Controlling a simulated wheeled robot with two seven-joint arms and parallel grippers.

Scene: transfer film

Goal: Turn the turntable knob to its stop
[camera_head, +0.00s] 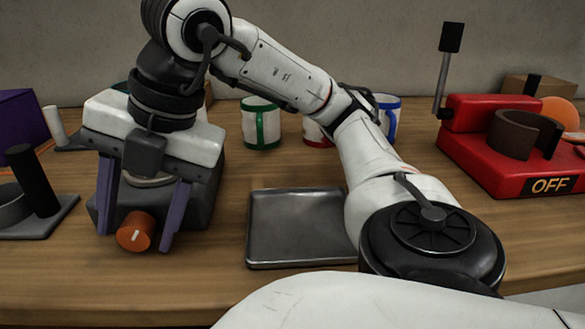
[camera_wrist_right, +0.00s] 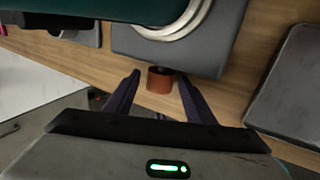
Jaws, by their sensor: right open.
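The turntable is a dark grey box (camera_head: 205,190) at the left of the head view, mostly hidden behind my right gripper. Its orange knob (camera_head: 135,232) with a pale mark sticks out of the front face; it also shows in the right wrist view (camera_wrist_right: 159,80). My right gripper (camera_head: 138,240) is open, its two purple fingers one on each side of the knob. In the wrist view a gap shows between the knob and each finger. My left gripper is not in view.
An empty metal tray (camera_head: 262,255) lies right of the turntable. Behind it stand mugs with green (camera_head: 261,125), red and blue bands. A red machine marked OFF (camera_head: 500,170) stands at the right. A grey stand with a dark post (camera_head: 35,180) is at the left.

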